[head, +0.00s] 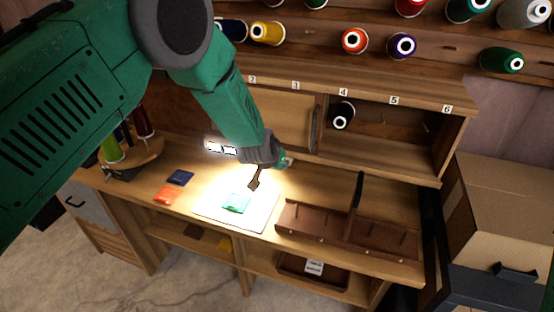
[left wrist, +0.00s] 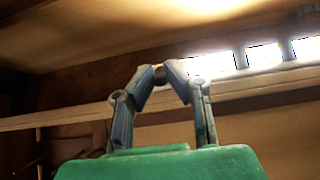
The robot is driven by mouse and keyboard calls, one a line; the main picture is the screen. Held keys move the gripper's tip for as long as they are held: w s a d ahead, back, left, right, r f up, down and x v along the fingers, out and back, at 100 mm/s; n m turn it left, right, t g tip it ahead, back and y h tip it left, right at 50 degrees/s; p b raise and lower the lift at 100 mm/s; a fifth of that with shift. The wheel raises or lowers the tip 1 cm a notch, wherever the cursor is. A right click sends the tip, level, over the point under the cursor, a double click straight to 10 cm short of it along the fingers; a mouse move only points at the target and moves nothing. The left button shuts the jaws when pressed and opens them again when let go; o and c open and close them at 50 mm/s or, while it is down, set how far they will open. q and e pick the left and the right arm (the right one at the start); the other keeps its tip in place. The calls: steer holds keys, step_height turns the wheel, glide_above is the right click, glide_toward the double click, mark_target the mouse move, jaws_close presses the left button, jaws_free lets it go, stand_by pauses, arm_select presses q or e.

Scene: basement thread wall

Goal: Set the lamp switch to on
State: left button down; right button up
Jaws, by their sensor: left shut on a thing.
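The lamp (head: 221,148) is a bright strip at the shelf unit's underside. It is lit and throws light on the desk. Its glowing panels also show in the left wrist view (left wrist: 209,66). My left gripper (left wrist: 165,76) has its fingertips drawn together at the lamp strip's edge, shut on a small dark part between them that I take for the lamp switch. The switch is mostly hidden by the fingers, so its position cannot be read. In the head view my left arm covers that spot, with the gripper (head: 262,166) partly hidden. My right gripper is not in view.
A pale mat (head: 262,207) with a teal cloth (head: 237,203) lies on the desk below. A brown divided rack (head: 330,230) stands right of it. Thread spools line the wall above. Cardboard boxes (head: 495,215) stand at the right.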

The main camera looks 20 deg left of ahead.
arm_select(q)
steer(key=shift+w+r, duration=0.25)
steer(key=shift+r, duration=0.05)
steer(key=c, duration=1.8)
jaws_free()
steer(key=shift+c, duration=0.2)
steer(key=shift+o, duration=1.2)
steer(key=shift+w+f, duration=0.1)
steer(key=shift+f+g, duration=0.15)
steer(key=shift+g, duration=0.15)
steer(key=shift+s+r, duration=0.2)
steer(key=shift+r, duration=0.05)
steer(key=v, duration=1.1)
steer(key=shift+s, duration=0.1)
